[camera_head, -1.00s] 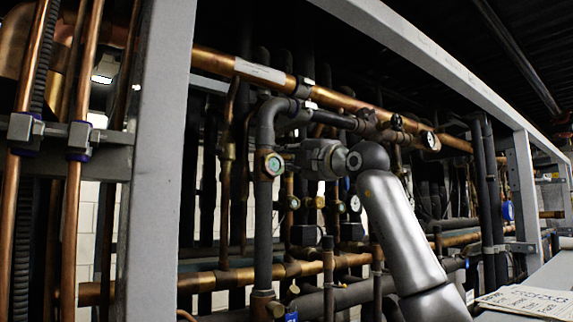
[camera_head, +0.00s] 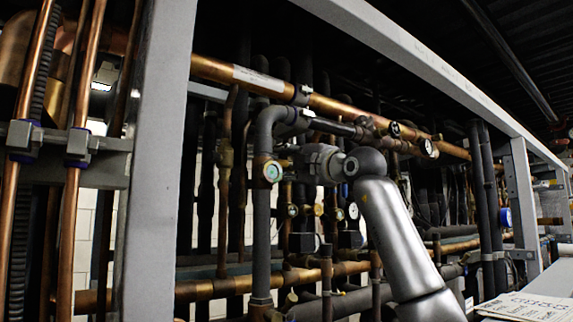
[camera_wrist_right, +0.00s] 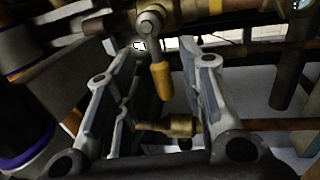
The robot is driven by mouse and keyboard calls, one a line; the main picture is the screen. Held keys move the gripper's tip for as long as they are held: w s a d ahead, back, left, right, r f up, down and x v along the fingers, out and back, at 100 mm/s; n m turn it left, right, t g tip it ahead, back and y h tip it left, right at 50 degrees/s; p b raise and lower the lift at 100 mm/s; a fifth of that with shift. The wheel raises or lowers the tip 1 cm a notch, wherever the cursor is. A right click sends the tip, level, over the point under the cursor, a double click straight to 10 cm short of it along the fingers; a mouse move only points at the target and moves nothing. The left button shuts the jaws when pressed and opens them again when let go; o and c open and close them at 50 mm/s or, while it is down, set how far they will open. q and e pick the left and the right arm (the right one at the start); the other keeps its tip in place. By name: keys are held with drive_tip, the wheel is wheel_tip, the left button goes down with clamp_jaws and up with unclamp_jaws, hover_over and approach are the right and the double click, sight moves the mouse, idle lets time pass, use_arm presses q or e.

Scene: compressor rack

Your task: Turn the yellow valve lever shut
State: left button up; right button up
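The yellow valve lever (camera_wrist_right: 161,80) shows in the right wrist view, hanging down from a round metal pivot on a brass valve body (camera_wrist_right: 185,12). My right gripper (camera_wrist_right: 157,62) is open. Its two grey fingers stand on either side of the lever, with a visible gap on each side. In the head view my right gripper (camera_head: 286,160) reaches left in among the pipes, its fingers mostly hidden by pipework. I cannot pick out the lever for certain in the head view. My left gripper is not in view.
A dark vertical pipe with a round gauge (camera_head: 272,171) stands close by the right gripper. A long copper pipe (camera_head: 340,105) runs above it. A grey frame post (camera_head: 160,150) stands at left. A brass fitting (camera_wrist_right: 182,126) lies below the lever in the wrist view.

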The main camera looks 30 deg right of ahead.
drive_tip(key=shift+f, duration=0.1)
drive_tip(key=v, duration=1.2)
drive_tip(key=shift+f, duration=0.1)
idle(0.5)
